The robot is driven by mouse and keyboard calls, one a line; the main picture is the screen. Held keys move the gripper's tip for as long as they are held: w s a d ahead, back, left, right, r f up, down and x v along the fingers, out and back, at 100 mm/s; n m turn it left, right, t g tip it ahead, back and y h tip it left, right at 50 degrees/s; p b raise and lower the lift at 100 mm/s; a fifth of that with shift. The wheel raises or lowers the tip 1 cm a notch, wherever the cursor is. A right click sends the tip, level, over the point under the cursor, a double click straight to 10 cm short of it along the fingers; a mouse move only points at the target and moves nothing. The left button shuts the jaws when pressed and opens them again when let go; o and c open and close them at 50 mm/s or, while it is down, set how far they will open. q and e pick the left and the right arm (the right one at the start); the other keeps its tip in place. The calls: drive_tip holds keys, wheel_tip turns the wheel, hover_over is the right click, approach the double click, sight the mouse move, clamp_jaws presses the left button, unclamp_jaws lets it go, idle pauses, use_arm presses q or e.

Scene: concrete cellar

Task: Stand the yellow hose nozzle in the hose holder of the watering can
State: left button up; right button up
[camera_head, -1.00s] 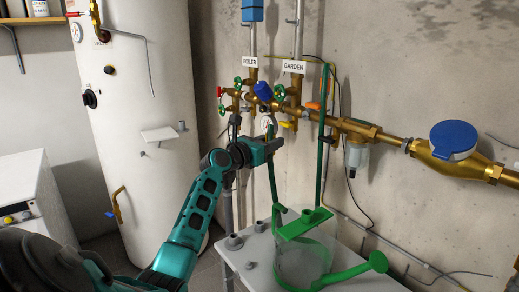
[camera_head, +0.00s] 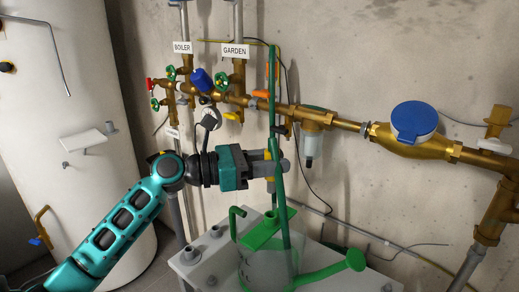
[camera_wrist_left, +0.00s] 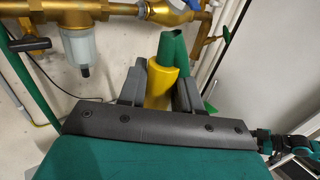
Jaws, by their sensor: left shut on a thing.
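My left gripper (camera_head: 272,165) is shut on the yellow hose nozzle (camera_head: 271,186), above the watering can. In the left wrist view the yellow nozzle (camera_wrist_left: 161,84) sits between the two dark fingers (camera_wrist_left: 158,92), with the green hose (camera_wrist_left: 173,48) beyond it. In the head view the green hose (camera_head: 272,90) rises above the gripper. The watering can (camera_head: 255,268) has a clear body, a green top and a green spout. A short green tube on its top, apparently the hose holder (camera_head: 270,216), lies just below the nozzle. Whether they touch is unclear. My right gripper is out of view.
The can stands on a pale table (camera_head: 205,262) with small grey fittings at its left. Brass pipework (camera_head: 345,124) with a clear filter bowl (camera_head: 308,146) and a blue-capped meter (camera_head: 414,122) runs along the wall behind. A white tank (camera_head: 90,190) stands at the left.

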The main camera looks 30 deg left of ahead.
sight(271, 192)
use_arm(q)
drive_tip(key=shift+d, duration=0.1)
drive_tip(key=shift+f, duration=0.1)
drive_tip(key=shift+f+b, duration=0.7)
drive_tip(key=shift+f, duration=1.75)
drive_tip(key=shift+r, duration=0.1)
drive_tip(key=shift+p, duration=0.45)
drive_tip(key=shift+f+b, duration=0.5)
drive_tip(key=shift+f, duration=1.25)
drive_tip(key=o, duration=1.1)
